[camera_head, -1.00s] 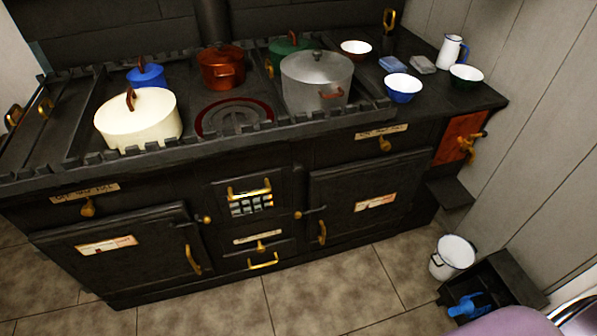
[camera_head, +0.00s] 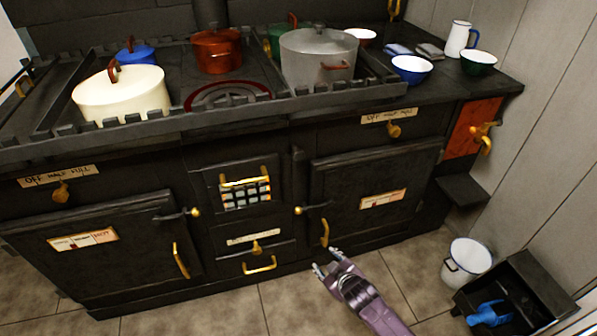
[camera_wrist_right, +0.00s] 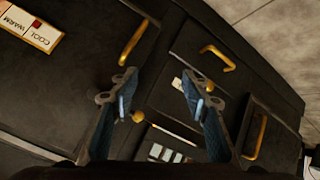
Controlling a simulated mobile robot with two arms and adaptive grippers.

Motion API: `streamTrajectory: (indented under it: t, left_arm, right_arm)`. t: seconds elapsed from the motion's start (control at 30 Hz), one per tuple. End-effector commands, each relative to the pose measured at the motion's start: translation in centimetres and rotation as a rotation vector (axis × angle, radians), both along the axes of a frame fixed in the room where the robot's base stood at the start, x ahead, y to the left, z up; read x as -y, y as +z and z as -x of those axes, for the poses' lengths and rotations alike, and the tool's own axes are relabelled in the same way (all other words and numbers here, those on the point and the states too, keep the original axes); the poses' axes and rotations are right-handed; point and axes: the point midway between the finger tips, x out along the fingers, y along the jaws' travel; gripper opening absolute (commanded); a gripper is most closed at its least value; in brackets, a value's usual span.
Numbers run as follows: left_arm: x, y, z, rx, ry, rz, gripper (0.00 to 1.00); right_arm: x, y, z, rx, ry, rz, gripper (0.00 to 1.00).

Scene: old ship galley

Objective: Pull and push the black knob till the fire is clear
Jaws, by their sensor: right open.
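The black range (camera_head: 230,130) fills the middle of the head view. Its centre holds a barred grate (camera_head: 245,194) with pale openings, which also shows in the right wrist view (camera_wrist_right: 165,150). Below it are a paper strip, a small brass knob (camera_head: 257,248) and a brass drawer handle (camera_head: 260,266). I cannot make out a distinct black knob; the visible knobs look brass. My right gripper (camera_head: 327,262) is open and empty, low before the range, right of the drawer handle. In the wrist view its fingers (camera_wrist_right: 158,84) spread apart before the range front. My left gripper is out of view.
Oven doors with brass handles (camera_head: 181,261) (camera_head: 324,233) flank the centre. Several pots, including a cream one (camera_head: 122,92), stand on top. A white bucket (camera_head: 466,262) and a black box (camera_head: 520,298) with a blue scoop stand on the floor at right.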

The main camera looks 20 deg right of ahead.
Motion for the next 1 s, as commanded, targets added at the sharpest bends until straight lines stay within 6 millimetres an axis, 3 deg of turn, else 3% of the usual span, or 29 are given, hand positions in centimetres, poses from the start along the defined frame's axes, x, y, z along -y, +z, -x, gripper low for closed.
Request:
streamTrajectory:
  t: [0.03,0.2,0.33,0.5,0.6,0.7,0.87,1.0]
  left_arm:
    - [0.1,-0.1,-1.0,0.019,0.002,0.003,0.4]
    - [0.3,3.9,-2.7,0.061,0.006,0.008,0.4]
    - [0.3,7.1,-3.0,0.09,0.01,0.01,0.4]
    - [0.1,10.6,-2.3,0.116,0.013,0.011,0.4]
    - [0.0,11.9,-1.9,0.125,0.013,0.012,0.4]
    - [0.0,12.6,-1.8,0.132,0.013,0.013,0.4]
    - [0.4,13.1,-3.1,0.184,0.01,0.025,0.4]
    - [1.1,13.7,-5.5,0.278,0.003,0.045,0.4]
  right_arm:
    - [-0.1,1.5,-2.6,0.072,0.019,0.019,0.43]
    - [-0.9,10.6,-8.4,0.29,0.071,0.086,0.43]
    - [-1.6,17.7,-10.6,0.45,0.103,0.139,0.43]
    - [-2.5,24.9,-11.1,0.605,0.126,0.191,0.43]
    - [-2.8,27.3,-10.8,0.655,0.134,0.209,0.43]
    - [-3.0,28.5,-10.8,0.677,0.136,0.215,0.43]
    - [-3.1,28.8,-12.0,0.681,0.136,0.216,0.43]
    - [-3.2,28.7,-14.1,0.681,0.136,0.216,0.43]
